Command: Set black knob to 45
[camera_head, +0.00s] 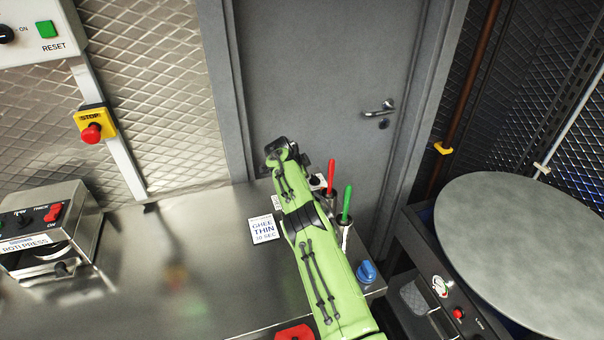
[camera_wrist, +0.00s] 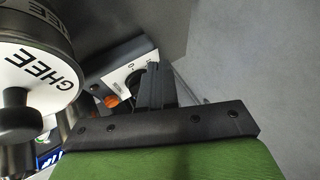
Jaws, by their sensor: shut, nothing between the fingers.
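In the wrist view a white dial plate (camera_wrist: 122,76) with dark markings, one of them a 0, sits on a dark box. A black knob (camera_wrist: 136,82) on it is partly covered by my fingers; its pointer and setting cannot be read. My gripper (camera_wrist: 154,78) is shut and empty, its fingertips right by the knob; whether they touch it I cannot tell. In the head view my green arm reaches over the counter's right end. A small white piece with a dark top (camera_head: 316,182) shows beside the arm there, and my fingertips are hidden.
A GHEE-labelled container (camera_wrist: 40,62) with a black handle knob stands close on the wrist view's left. An orange knob (camera_wrist: 112,101) is beside the dial.

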